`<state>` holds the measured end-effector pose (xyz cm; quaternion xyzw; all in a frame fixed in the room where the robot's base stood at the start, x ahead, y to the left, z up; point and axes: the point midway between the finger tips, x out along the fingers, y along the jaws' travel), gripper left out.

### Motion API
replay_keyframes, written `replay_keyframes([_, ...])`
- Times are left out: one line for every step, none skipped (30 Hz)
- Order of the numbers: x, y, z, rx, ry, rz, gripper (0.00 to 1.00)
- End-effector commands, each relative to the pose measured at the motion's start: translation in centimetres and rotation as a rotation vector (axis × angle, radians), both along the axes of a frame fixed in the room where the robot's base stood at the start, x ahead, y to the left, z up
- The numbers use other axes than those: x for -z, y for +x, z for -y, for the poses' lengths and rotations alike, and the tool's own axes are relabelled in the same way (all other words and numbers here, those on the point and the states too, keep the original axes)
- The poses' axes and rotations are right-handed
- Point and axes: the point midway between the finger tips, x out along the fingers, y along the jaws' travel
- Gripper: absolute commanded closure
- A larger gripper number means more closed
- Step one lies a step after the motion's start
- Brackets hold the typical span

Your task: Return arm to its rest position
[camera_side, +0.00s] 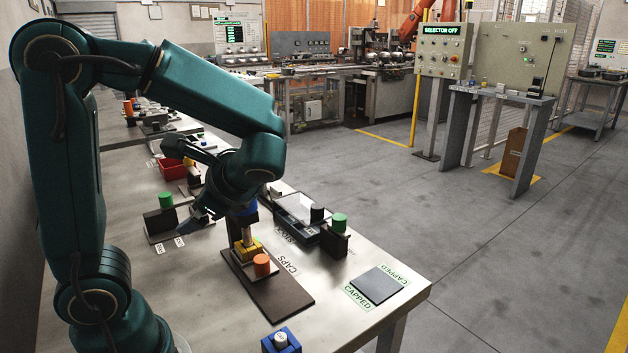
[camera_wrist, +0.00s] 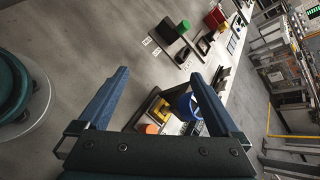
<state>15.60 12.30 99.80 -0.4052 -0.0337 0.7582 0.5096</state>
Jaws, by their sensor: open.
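My gripper (camera_side: 180,186) is open and empty above the bench. Its two fingers point left and down in the side view, and it also shows in the wrist view (camera_wrist: 158,75) with its fingers spread apart. Below and right of it, a brown board (camera_side: 284,294) marked CAPS carries a yellow block (camera_side: 247,250) and an orange cylinder (camera_side: 262,265).
A grey CAPPED pad (camera_side: 379,285) lies bare at the right corner. A blue block (camera_side: 281,342) is at the front edge. Green cylinders stand at dark blocks left (camera_side: 166,200) and right (camera_side: 339,222). A red bin (camera_side: 172,169) is farther back. The front left bench is mostly clear.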

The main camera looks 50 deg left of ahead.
Motion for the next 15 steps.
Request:
replay_keyframes([0.1, -0.8, 0.7, -0.034, -0.068, 0.082, 0.01])
replay_keyframes([0.4, -1.2, 1.3, -0.052, -0.110, 0.126, 0.01])
replay_keyframes([0.6, -1.6, 2.0, -0.077, -0.167, 0.187, 0.01])
replay_keyframes([0.9, -1.9, 2.7, -0.096, -0.209, 0.232, 0.01])
replay_keyframes([1.1, -2.1, 3.3, -0.116, -0.253, 0.279, 0.01])
replay_keyframes([1.3, -2.3, 4.3, -0.141, -0.312, 0.342, 0.01])
replay_keyframes([1.5, -2.4, 5.1, -0.159, -0.358, 0.393, 0.01])
replay_keyframes([1.7, -2.5, 5.9, -0.181, -0.405, 0.442, 0.01])
replay_keyframes([1.8, -2.5, 7.0, -0.206, -0.468, 0.508, 0.01])
replay_keyframes([1.9, -2.5, 7.8, -0.228, -0.517, 0.559, 0.01])
replay_keyframes([1.9, -2.4, 8.6, -0.247, -0.563, 0.607, 0.01])
replay_keyframes([2.0, -2.3, 9.8, -0.276, -0.625, 0.670, 0.01])
replay_keyframes([1.9, -2.1, 10.6, -0.296, -0.670, 0.713, 0.01])
replay_keyframes([1.9, -2.0, 11.4, -0.317, -0.714, 0.754, 0.01])
replay_keyframes([1.8, -1.7, 12.4, -0.345, -0.771, 0.804, 0.01])
